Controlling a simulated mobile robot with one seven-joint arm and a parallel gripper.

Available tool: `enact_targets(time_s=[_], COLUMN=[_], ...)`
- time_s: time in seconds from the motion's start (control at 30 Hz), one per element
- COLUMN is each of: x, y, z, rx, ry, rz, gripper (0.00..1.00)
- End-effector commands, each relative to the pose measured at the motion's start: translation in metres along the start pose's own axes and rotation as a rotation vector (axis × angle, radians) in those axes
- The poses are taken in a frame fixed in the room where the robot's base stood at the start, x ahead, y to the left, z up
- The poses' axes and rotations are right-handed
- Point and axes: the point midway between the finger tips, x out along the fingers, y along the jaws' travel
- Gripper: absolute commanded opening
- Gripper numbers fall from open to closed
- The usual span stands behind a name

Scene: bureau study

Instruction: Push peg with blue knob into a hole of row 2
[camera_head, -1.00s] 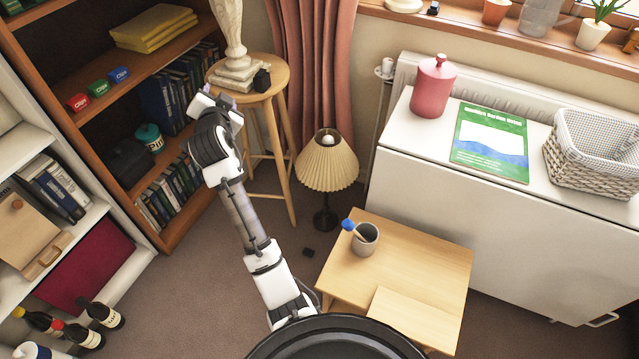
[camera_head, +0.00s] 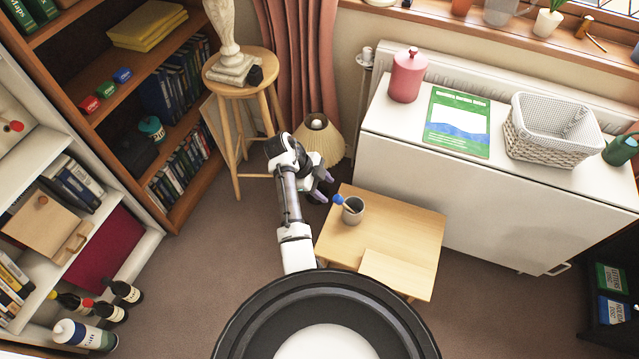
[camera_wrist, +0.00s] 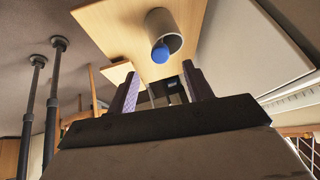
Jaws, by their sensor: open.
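The blue knob (camera_head: 338,198) tops a peg with a pale shaft that leans out of a grey cup (camera_head: 354,215). The cup stands on the small wooden table (camera_head: 405,235). My gripper (camera_head: 325,184) is open and empty, just above and left of the knob in the head view. In the wrist view the blue knob (camera_wrist: 160,53) and the cup (camera_wrist: 168,25) lie beyond the two spread fingertips of my gripper (camera_wrist: 160,84), apart from them. The peg's lower end is hidden in the cup. I cannot make out any row of holes.
A pleated lamp (camera_head: 322,142) stands behind my gripper, by a wooden stool (camera_head: 240,88) bearing a pale statue. A white cabinet (camera_head: 490,205) borders the table on the right. Floor between shelves and table is open.

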Motion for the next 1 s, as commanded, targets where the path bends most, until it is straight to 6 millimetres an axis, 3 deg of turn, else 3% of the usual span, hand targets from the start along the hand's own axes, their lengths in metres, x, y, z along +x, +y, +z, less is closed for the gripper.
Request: enact_targets(time_s=[0.6, 1.0], x=[0.075, 0.087], y=[0.0, -0.001], z=[0.002, 0.001], rx=[-0.001, -0.003], ry=[-0.001, -0.002], rz=[-0.002, -0.003], gripper=[0.51, 0.51])
